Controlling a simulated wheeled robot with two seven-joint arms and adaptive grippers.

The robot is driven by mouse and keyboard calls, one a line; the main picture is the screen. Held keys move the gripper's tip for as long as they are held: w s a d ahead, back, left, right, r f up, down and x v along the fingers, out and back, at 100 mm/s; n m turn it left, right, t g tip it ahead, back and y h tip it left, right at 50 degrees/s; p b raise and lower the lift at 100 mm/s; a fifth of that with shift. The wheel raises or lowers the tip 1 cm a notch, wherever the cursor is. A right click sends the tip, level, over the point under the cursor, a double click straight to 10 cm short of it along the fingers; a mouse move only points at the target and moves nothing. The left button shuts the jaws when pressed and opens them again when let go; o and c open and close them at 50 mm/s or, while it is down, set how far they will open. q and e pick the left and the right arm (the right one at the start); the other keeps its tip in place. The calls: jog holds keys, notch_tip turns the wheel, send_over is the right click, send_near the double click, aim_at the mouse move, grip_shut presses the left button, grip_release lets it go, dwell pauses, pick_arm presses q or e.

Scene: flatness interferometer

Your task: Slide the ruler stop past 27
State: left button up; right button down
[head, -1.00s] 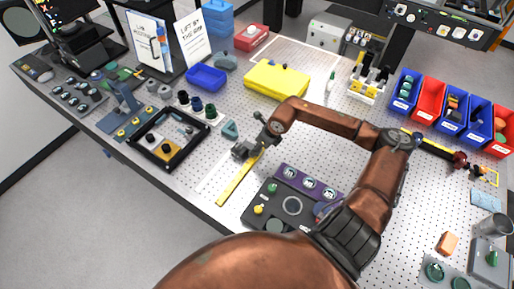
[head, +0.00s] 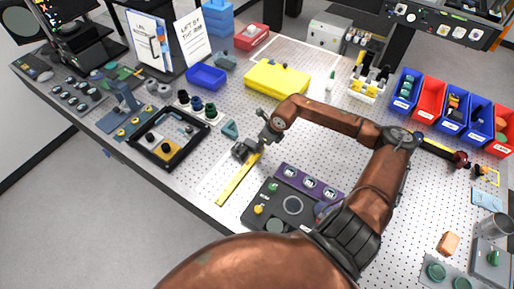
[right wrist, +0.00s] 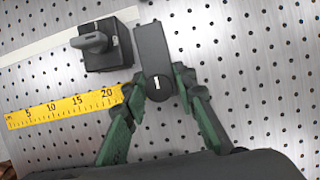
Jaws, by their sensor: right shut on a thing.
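The yellow ruler (right wrist: 65,107) lies flat on the perforated board; it also shows in the head view (head: 236,184). Its marks 5 to 20 are readable in the right wrist view, and its right end is hidden behind a finger just past 20. My right gripper (right wrist: 159,82) has its green fingers closed on both sides of a dark elongated piece marked "1" (right wrist: 153,45), seemingly the ruler stop, at the ruler's visible right end. In the head view, my right gripper (head: 257,147) is over the ruler's far end. My left gripper is not in view.
A black block with a grey lever (right wrist: 106,56) stands close beside the held piece. In the head view, a dark control box with a purple panel (head: 308,181) is right of the ruler, and a black-framed tray (head: 143,151) is left. Perforated board lies bare right of the gripper.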

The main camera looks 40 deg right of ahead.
jog(key=shift+w+d, duration=0.15)
jog(key=shift+d, duration=0.4)
jog(key=shift+w+d, duration=0.15)
jog(key=shift+d, duration=0.35)
jog(key=shift+a, duration=0.1)
jog(key=c, duration=1.6)
grip_release()
jog(key=shift+v, duration=6)
jog(key=shift+s, duration=0.2)
